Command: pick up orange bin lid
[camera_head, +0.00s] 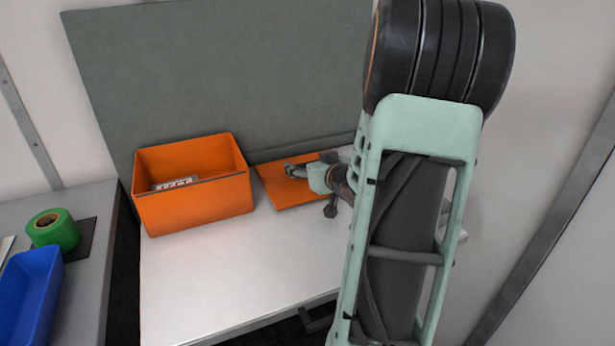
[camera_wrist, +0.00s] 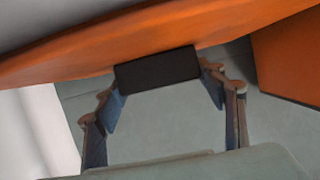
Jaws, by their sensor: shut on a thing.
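The orange bin lid (camera_head: 282,192) is a flat orange panel beside the orange bin, over the light worktop; whether it rests or is raised is unclear. In the wrist view the lid (camera_wrist: 60,60) crosses the top as a tilted orange band with a dark block-shaped handle (camera_wrist: 157,72) on it. My gripper (camera_head: 296,170) is at the lid, and its fingers (camera_wrist: 160,78) close on both ends of the handle. My arm hides the lid's right part in the head view.
The open orange bin (camera_head: 195,205) stands left of the lid with a small pale item (camera_head: 174,184) inside. A grey-green panel (camera_head: 225,70) rises behind. A green roll (camera_head: 54,230) and blue bin (camera_head: 32,295) are on the left table. The worktop's front (camera_head: 215,280) is clear.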

